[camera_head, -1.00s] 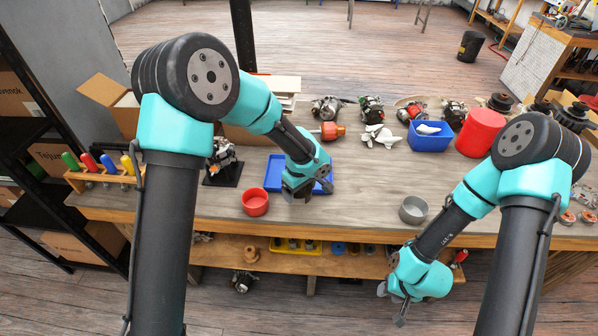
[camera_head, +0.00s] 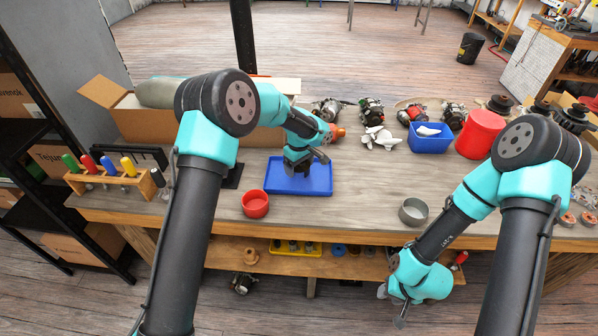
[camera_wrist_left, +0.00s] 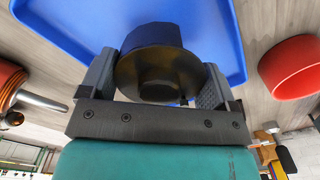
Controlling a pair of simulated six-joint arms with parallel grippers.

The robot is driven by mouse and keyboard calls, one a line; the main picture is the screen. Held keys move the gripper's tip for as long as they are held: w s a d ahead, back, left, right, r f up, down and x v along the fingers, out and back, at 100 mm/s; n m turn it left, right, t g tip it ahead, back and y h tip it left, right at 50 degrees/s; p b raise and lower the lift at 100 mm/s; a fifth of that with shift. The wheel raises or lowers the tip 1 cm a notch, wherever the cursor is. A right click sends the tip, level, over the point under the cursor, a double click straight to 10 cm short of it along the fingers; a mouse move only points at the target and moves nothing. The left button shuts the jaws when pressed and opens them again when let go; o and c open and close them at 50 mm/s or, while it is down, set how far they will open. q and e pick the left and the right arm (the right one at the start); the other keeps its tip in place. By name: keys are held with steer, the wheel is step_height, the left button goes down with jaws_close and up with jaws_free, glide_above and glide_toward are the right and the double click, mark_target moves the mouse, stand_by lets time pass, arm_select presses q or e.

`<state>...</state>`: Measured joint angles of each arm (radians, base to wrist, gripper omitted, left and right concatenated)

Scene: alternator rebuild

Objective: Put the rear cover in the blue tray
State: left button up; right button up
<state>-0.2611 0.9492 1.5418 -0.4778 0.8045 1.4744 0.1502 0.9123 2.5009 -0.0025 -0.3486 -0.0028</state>
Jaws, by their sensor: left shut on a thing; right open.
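My left gripper (camera_head: 297,166) is shut on a dark, round, stepped part, which I take to be the rear cover (camera_wrist_left: 160,72). The cover sits between the two fingers in the left wrist view; in the head view the gripper mostly hides it. The gripper is over the back part of the blue tray (camera_head: 320,186), whose flat bottom also shows in the left wrist view (camera_wrist_left: 65,18). I cannot tell whether the cover touches the tray. My right gripper (camera_head: 401,316) is open and low, in front of the bench.
A red bowl (camera_head: 255,205) stands just left of the tray's front, a grey bowl (camera_head: 413,211) to the right. Behind are a cardboard box (camera_head: 150,126), a white part (camera_head: 380,138), a blue bin (camera_head: 430,143) and a red bucket (camera_head: 480,134).

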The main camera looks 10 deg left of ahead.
mark_target(299, 177)
arm_select(q)
steer(key=shift+w, duration=0.1)
steer(key=shift+w+f, duration=0.2)
steer(key=shift+w, duration=0.05)
steer(key=shift+f, duration=1.6)
steer(key=shift+f, duration=0.15)
steer(key=o, duration=0.8)
step_height(299, 177, up, 12)
steer(key=shift+r, duration=0.2)
